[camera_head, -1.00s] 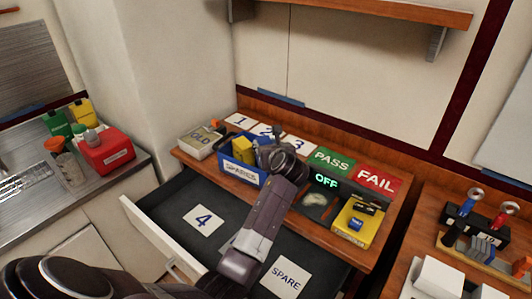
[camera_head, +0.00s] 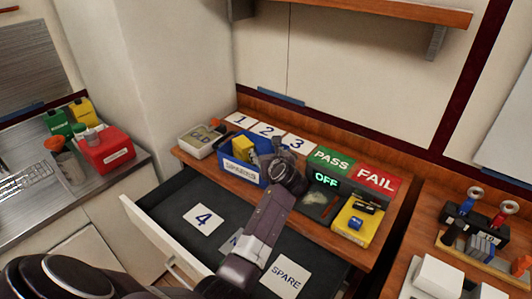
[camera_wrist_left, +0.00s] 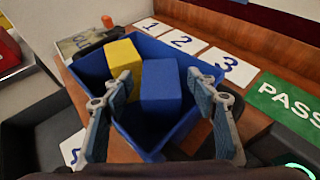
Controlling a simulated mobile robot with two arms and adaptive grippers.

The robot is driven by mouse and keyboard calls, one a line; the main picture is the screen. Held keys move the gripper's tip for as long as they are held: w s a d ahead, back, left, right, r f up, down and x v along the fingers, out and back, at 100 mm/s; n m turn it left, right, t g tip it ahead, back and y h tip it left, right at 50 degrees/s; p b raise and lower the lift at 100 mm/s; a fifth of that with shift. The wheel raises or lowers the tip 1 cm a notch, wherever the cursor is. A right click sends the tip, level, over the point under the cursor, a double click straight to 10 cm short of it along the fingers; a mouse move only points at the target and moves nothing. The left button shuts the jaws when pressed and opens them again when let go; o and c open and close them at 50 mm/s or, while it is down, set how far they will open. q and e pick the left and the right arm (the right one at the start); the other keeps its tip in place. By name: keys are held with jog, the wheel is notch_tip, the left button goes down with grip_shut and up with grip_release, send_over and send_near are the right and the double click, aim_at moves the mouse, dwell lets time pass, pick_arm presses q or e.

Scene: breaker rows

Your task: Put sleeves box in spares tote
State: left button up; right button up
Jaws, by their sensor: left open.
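The blue spares tote (camera_head: 238,171) stands on the bench, its label facing front. In the left wrist view the tote (camera_wrist_left: 90,70) holds a yellow box (camera_wrist_left: 123,60) and a blue box (camera_wrist_left: 161,88) side by side. The yellow box also shows in the head view (camera_head: 243,147). I cannot read a name on either box, so I cannot tell which is the sleeves box. My left gripper (camera_head: 264,150) is open over the tote. Its fingers (camera_wrist_left: 165,88) stand apart on either side of the blue box, with gaps visible. My right gripper is not in view.
Number cards (camera_head: 268,131) lie behind the tote, with the PASS card (camera_head: 333,160) and FAIL card (camera_head: 376,179) to the right. A box marked OLD (camera_head: 200,141) is at the left. An open drawer (camera_head: 180,205) juts out below. A yellow device (camera_head: 355,222) stands at the right.

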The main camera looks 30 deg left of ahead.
pick_arm(q)
jog(key=shift+r, duration=0.1)
jog(key=shift+d+r, duration=0.1)
jog(key=v, duration=1.1)
jog(key=shift+s+d+b, duration=0.3)
jog(key=shift+b, duration=0.05)
jog(key=shift+r, duration=0.15)
